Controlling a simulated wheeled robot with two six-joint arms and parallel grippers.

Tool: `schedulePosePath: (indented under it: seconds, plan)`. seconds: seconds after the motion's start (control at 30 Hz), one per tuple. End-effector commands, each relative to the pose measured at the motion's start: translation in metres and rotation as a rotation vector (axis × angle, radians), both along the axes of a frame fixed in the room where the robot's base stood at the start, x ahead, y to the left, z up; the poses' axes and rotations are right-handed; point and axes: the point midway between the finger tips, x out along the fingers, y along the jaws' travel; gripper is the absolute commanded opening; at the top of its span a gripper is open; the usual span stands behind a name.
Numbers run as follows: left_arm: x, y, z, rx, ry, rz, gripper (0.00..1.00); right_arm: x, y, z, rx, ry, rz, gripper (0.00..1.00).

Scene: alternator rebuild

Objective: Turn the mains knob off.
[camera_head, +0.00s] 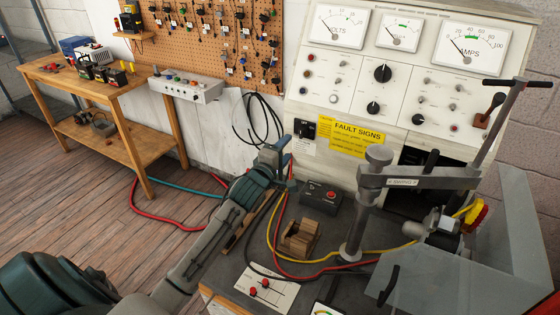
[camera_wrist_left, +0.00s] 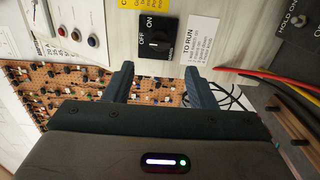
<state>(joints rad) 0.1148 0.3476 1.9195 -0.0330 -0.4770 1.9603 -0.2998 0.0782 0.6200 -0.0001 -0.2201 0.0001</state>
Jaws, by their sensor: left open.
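The mains knob (camera_head: 302,129) is a black knob on a dark plate low on the left of the white test panel, left of the yellow fault signs card. In the left wrist view the knob (camera_wrist_left: 156,39) shows close, with OFF and ON lettering on its plate. I cannot surely tell which word it points to. My left gripper (camera_head: 282,163) is in front of and below the knob, apart from it. In the left wrist view its two fingers (camera_wrist_left: 159,84) are spread with nothing between them, the knob lying beyond their tips. My right gripper is out of view.
A clear shield (camera_head: 512,250) stands at right. A "to run" card (camera_wrist_left: 199,42) is beside the knob.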

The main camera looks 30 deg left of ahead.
Motion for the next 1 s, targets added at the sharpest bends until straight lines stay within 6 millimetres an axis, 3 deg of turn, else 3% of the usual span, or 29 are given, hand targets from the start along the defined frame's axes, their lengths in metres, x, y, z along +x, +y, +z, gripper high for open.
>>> schedulePosePath:
  seconds: [0.1,0.3,1.0]
  plan:
    - [-0.018,-0.001,-0.003,0.002,0.0,-0.001,0.51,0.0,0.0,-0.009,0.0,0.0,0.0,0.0]
    - [-0.032,-0.002,0.0,0.0,0.0,-0.001,0.51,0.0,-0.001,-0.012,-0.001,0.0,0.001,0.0]
    - [-0.033,-0.002,0.0,-0.001,0.0,0.0,0.51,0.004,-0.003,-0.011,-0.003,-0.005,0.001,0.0]
